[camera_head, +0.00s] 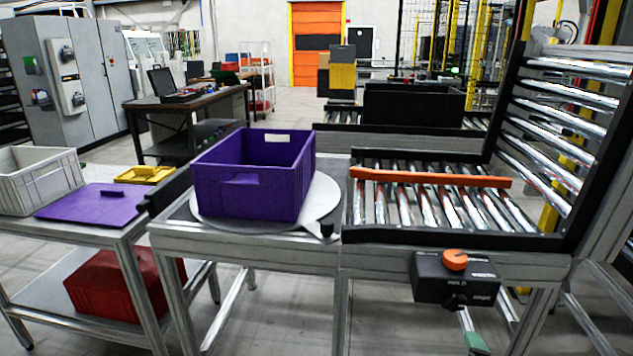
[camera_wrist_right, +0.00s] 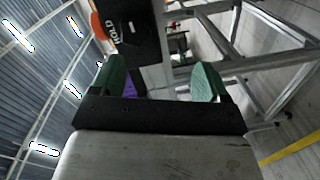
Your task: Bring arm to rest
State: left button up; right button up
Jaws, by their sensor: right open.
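My right gripper (camera_wrist_right: 158,80) shows in the right wrist view with its two green fingers spread wide apart and nothing between them. In the head view, a green part of the right gripper (camera_head: 475,345) shows at the bottom edge, below the control box (camera_head: 455,279). The rest of my right arm is hidden there. The control box with its orange knob also shows at the top of the wrist view (camera_wrist_right: 128,30), beyond the fingers and apart from them. My left gripper is in neither view.
A purple crate (camera_head: 254,183) stands on a round turntable (camera_head: 322,197) beside the roller conveyor (camera_head: 430,203), which has an orange bar (camera_head: 430,177) across it. A side table at left holds a grey crate (camera_head: 40,182) and purple lid (camera_head: 92,205). A red crate (camera_head: 115,283) sits below.

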jog(key=s+a+f+m+g+y+p, duration=0.1)
jog(key=s+a+f+m+g, duration=0.2)
jog(key=f, duration=0.6)
jog(key=s+a+f+g+y+p, duration=0.1)
jog(key=s+f+g, duration=0.1)
jog(key=s+f, duration=0.55)
jog(key=s+a+f+m+g+y+p, duration=0.1)
jog(key=s+a+f+m+g, duration=0.15)
jog(key=f, duration=0.75)
jog(key=s+a+f+m+g+p, duration=0.1)
jog(key=s+f, duration=0.3)
jog(key=s, duration=0.6)
jog(key=s+a+f+m+g, duration=0.1)
jog(key=s+f+g, duration=0.3)
jog(key=s, duration=0.6)
jog(key=s+a+f+m+g+p, duration=0.1)
jog(key=s+f, duration=0.4)
jog(key=s, duration=0.5)
jog(key=shift+s+a+f+m+g+y+p, duration=0.15)
jog(key=shift+s+a+m+g+y+p, duration=0.3)
jog(key=shift+a+g, duration=0.6)
jog(key=shift+w+d, duration=0.15)
jog(key=shift+w, duration=0.1)
